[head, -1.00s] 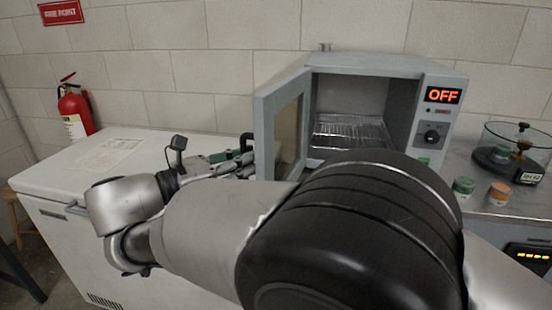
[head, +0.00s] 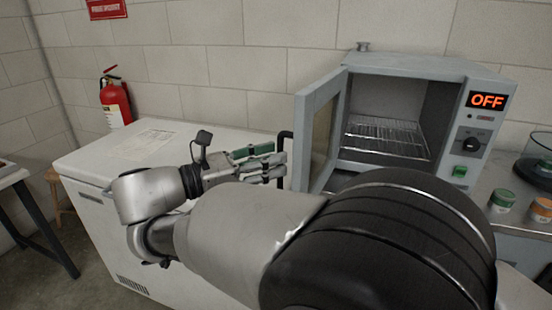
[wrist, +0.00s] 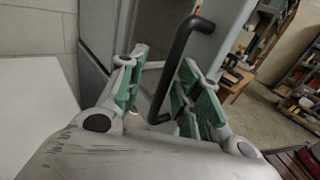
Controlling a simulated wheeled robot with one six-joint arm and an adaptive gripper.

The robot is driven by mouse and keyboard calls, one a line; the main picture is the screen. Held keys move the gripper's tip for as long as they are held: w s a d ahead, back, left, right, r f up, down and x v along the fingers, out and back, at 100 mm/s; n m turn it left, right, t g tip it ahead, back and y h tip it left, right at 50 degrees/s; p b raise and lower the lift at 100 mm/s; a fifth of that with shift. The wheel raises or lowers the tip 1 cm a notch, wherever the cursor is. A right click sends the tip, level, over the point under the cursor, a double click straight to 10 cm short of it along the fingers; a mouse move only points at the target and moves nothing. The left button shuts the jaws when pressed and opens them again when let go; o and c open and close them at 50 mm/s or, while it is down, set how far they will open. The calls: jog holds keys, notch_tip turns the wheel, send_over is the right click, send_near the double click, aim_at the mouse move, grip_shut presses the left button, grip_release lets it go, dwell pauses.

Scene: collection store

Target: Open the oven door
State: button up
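The grey oven (head: 405,65) stands on the counter at the right of the head view, its display reading OFF. Its door (head: 318,132) is swung open to the left, showing a wire rack inside. The black door handle (head: 285,152) is on the door's outer face; it also shows in the wrist view as a dark bar (wrist: 177,58). My gripper (head: 274,162) is at the handle, left of the door. In the wrist view my gripper (wrist: 163,62) is open, its green-padded fingers spread apart with the handle bar around the gap between them. Contact cannot be told.
A white chest freezer (head: 100,165) with a paper sheet (head: 150,143) on its lid lies under my arm. A green-lidded jar (head: 502,200) and an orange-lidded jar (head: 541,209) stand right of the oven. A fire extinguisher (head: 115,100) is at the back left.

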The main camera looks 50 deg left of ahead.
jog(key=v, duration=0.5)
jog(key=shift+s, duration=0.3)
jog(key=shift+s+a, duration=0.1)
jog(key=shift+s, duration=0.05)
